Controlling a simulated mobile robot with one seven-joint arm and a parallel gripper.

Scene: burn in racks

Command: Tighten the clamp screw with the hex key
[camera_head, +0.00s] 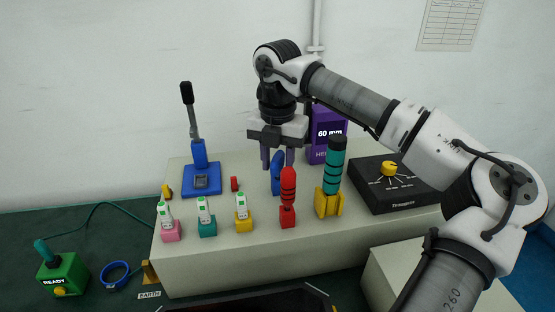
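My gripper (277,158) points down over the bench, its two fingers apart. A blue upright piece (277,180) shows below and between the fingers; I cannot tell whether they touch it. A purple block (317,150) marked "60 mm" stands behind and right of the gripper, partly hidden by my arm; its second line of lettering is cut off from view. A blue clamp-like fixture (201,178) with a raised black-handled lever (189,105) stands at the bench's left. I cannot pick out a hex key or a clamp screw for certain.
The pale bench (260,258) also holds a red-handled tool (288,192), a green-and-black cylinder in a yellow stand (328,202), a black dial box (392,186) and small coloured blocks along the front left. A green "READY" box (64,275) and blue ring (115,275) lie lower left.

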